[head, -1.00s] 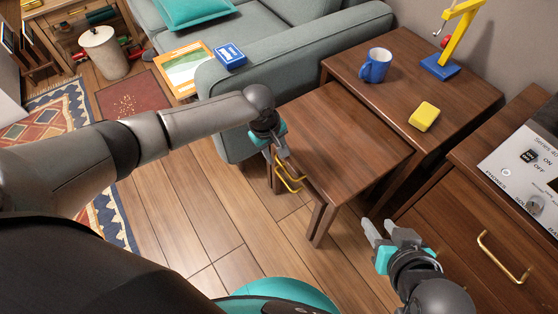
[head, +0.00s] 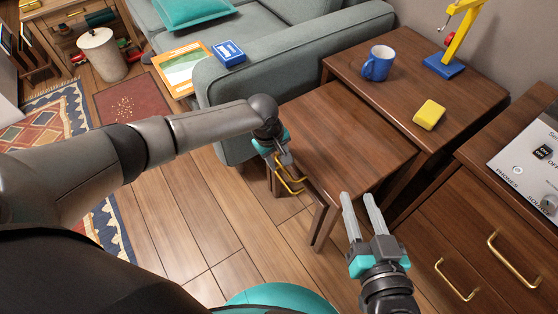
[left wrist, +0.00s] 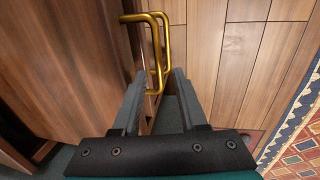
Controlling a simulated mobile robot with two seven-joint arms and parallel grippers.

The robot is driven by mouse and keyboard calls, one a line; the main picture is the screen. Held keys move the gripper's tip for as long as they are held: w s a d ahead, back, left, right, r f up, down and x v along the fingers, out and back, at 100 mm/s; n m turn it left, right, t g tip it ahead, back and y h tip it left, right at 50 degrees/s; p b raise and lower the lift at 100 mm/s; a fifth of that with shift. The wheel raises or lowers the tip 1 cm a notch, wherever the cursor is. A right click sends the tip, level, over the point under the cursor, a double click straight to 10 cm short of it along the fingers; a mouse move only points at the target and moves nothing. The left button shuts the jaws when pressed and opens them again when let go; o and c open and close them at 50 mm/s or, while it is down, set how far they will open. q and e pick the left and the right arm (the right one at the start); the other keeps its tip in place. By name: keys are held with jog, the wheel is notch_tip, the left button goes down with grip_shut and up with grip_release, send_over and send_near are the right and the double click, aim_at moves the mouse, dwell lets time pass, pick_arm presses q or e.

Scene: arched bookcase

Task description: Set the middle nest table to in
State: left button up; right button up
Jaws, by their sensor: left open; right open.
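The middle nest table (head: 350,135) is a brown wooden table that sticks out from under the larger nest table (head: 440,88). A brass handle (head: 290,182) is on its front side, low at the left. In the left wrist view two brass handles (left wrist: 154,45) show close together, beyond and between the fingertips. My left gripper (head: 287,163) is open at the handles; I cannot tell whether it touches them. It also shows in the left wrist view (left wrist: 157,88). My right gripper (head: 362,200) is open and empty in front of the middle table's right front corner.
A blue mug (head: 379,63), a yellow block (head: 429,114) and a yellow crane toy (head: 450,50) stand on the larger table. A grey sofa (head: 290,55) is at the left of the tables. A drawer cabinet (head: 470,240) is at the right. The wooden floor (head: 200,220) in front is clear.

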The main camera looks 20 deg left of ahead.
pick_arm(q)
jog(key=shift+f, duration=0.2)
jog(key=shift+c, duration=0.4)
grip_shut()
dwell(1.2)
